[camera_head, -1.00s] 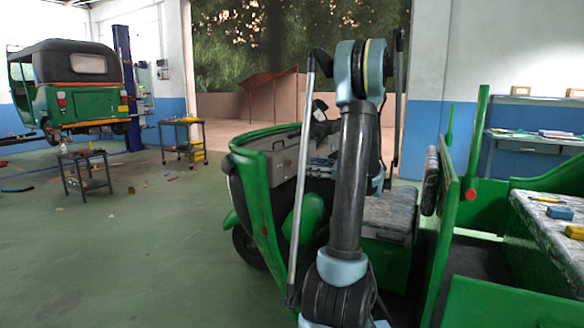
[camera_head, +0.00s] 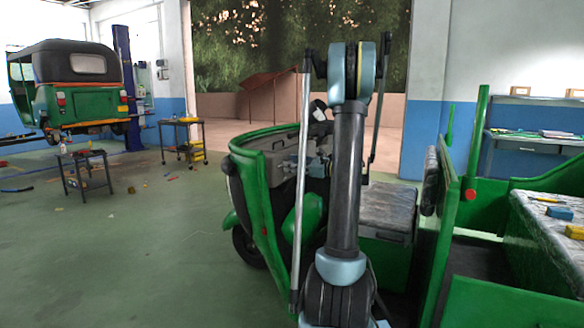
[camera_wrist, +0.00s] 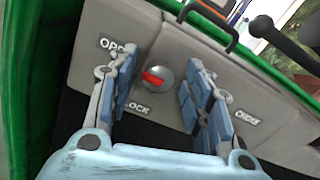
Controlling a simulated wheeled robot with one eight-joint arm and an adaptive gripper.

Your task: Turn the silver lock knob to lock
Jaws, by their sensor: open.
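The silver lock knob (camera_wrist: 155,79) shows in the wrist view as a round disc with a red bar across it, set in a grey panel (camera_wrist: 185,42). A label above left of it is partly covered and starts with "OP". Another label below it reads "LOCK", its left part covered by a finger. My gripper (camera_wrist: 158,92) is open and empty, with one blue-padded finger on each side of the knob as seen from the wrist. I cannot tell whether the fingers touch the panel. In the head view my arm hides the knob.
The panel belongs to the green rickshaw (camera_head: 262,215). A "CHOKE" label (camera_wrist: 247,117) is at the right, and a black handle (camera_wrist: 262,27) stands at upper right. A seat (camera_head: 385,212) is behind my arm.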

